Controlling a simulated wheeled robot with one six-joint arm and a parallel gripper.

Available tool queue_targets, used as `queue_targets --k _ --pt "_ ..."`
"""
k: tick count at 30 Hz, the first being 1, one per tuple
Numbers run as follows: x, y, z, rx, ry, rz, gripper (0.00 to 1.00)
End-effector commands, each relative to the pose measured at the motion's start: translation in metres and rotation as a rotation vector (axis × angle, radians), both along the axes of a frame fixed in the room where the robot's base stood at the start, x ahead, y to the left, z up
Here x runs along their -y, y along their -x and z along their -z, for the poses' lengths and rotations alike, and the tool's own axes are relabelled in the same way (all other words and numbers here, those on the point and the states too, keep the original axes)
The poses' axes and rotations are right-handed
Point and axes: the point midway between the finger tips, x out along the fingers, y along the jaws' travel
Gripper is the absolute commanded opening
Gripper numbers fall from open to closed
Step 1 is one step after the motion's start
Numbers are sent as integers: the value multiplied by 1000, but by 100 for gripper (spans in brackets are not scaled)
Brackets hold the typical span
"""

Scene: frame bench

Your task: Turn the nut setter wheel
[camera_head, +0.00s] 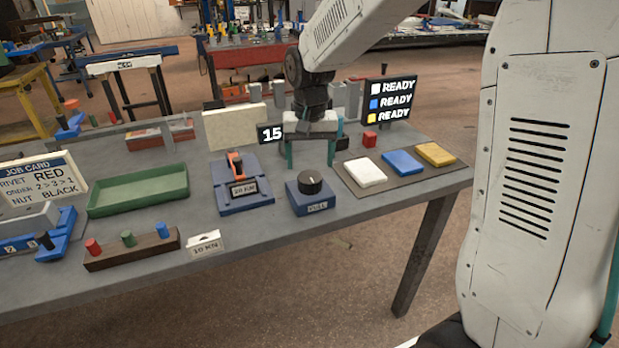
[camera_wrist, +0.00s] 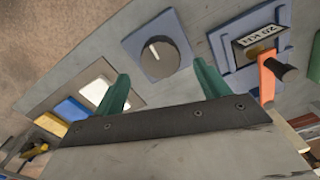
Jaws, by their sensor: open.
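A round black knob with a white pointer mark, the likely wheel (camera_head: 310,181), sits on a blue block (camera_head: 318,203) labelled "PULL". In the wrist view the knob (camera_wrist: 160,57) lies just beyond the fingertips, sideways between them.
A blue device (camera_head: 240,200) with an orange lever stands left of the knob. White (camera_head: 366,173), blue (camera_head: 402,162) and yellow (camera_head: 436,154) pads lie right. A green tray (camera_head: 138,190) is left.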

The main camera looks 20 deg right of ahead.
Motion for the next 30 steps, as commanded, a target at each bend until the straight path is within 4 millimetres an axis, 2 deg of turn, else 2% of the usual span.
queue_targets --k 3,9,14,21,22,24,27,30 --pt "0 1 21 -3 0 -1 75" --pt "0 1 49 -2 0 -1 75" --pt "0 1 58 0 1 -1 75" --pt "0 1 59 0 1 -1 75" --pt "0 1 59 0 1 -1 72" --pt "0 1 59 0 1 -1 52" --pt "0 1 59 0 1 -1 30" --pt "0 1 59 0 1 0 30"
